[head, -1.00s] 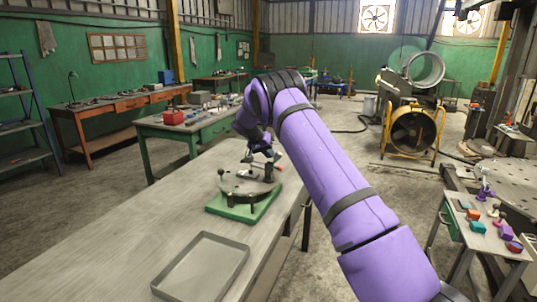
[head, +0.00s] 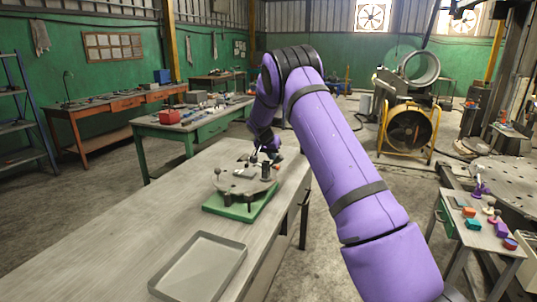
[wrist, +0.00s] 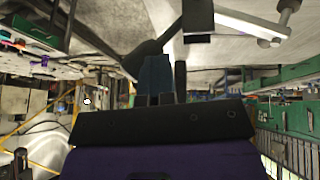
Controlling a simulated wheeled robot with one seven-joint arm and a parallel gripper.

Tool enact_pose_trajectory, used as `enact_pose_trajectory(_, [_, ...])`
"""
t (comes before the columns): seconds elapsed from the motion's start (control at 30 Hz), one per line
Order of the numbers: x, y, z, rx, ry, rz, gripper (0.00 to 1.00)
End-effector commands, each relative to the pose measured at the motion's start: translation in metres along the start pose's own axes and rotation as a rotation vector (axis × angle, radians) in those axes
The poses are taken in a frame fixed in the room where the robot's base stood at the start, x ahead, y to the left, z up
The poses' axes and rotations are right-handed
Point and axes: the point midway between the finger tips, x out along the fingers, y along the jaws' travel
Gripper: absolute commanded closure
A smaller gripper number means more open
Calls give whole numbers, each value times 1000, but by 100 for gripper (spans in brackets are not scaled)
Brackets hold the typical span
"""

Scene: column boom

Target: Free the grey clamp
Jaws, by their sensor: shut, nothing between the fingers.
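A round grey fixture plate (head: 232,187) stands on a green base (head: 224,207) on the long workbench. On the plate are a small light-grey piece (head: 243,173), a dark post (head: 266,171) and a ball-topped knob (head: 217,172). My gripper (head: 268,156) is over the plate's far side, shut and empty. In the wrist view my gripper (wrist: 160,72) points toward a dark post (wrist: 198,18), with a light-grey bar (wrist: 250,24) and a bolt (wrist: 286,17) to its right. I cannot tell which piece is the grey clamp, or whether my gripper touches anything.
An empty grey tray (head: 198,268) lies on the workbench (head: 125,225) in front of the fixture. A small table (head: 478,236) with several coloured parts stands at right. A green bench (head: 190,128) stands behind. The workbench's left part is clear.

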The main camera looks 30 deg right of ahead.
Motion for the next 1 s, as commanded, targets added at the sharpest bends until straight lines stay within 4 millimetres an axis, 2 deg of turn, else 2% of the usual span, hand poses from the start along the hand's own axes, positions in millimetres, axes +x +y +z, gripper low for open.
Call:
enact_pose_trajectory(0.03, [2,7,0,22,-3,-30,100])
enact_pose_trajectory(0.3, [10,19,4,107,-8,-194,100])
enact_pose_trajectory(1.0, [18,25,9,99,-9,-188,100])
